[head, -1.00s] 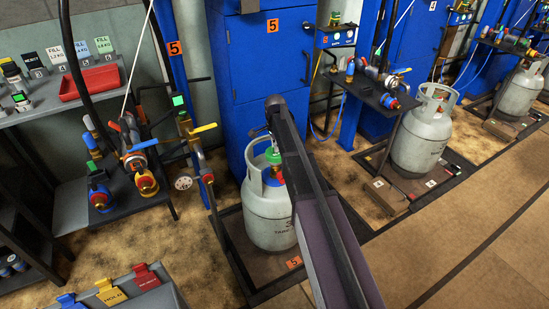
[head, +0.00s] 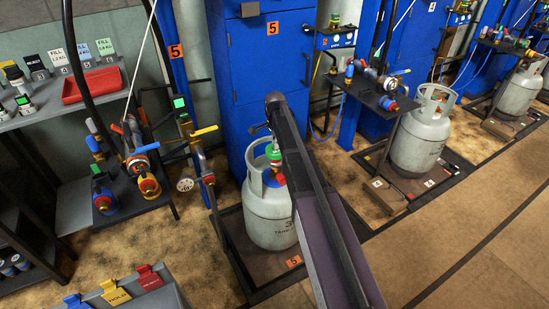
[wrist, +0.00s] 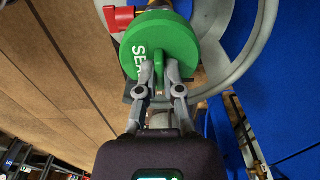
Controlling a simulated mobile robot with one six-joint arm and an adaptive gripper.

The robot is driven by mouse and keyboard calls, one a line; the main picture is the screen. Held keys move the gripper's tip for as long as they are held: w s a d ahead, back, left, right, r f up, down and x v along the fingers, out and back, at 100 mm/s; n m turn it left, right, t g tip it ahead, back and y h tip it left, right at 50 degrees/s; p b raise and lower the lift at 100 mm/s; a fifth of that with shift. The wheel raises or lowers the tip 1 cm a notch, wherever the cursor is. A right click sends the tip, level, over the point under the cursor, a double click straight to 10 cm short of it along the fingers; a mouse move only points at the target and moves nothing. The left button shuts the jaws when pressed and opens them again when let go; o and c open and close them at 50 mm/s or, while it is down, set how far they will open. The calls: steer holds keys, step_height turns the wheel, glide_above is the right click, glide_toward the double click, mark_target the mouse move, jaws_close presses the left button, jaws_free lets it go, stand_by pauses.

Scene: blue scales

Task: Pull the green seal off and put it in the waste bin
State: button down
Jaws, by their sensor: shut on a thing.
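The round green seal (wrist: 150,45) with white lettering fills the upper middle of the wrist view. My gripper (wrist: 160,78) is shut on the seal's raised green tab, one finger on each side. In the head view a little of the seal (head: 273,153) shows inside the collar of the grey gas cylinder (head: 268,220), mostly behind my arm. A red and blue valve part (head: 273,178) shows below it. Brass and a red fitting (wrist: 119,18) show behind the seal in the wrist view. I cannot tell whether the seal still touches the valve. I cannot make out a waste bin.
The cylinder stands on a dark framed platform (head: 240,262) before a blue cabinet (head: 262,75). A hose and valve stand (head: 150,187) is to its left, with a red tray (head: 91,86) on a shelf beyond. Another cylinder (head: 420,140) stands right. The floor at lower right is clear.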

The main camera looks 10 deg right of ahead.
steer(key=shift+r+p, duration=1.7)
steer(key=shift+r, duration=0.25)
step_height(320, 180, up, 22)
steer(key=p, duration=2.2)
steer(key=shift+r, duration=0.2)
steer(key=shift+s, duration=0.1)
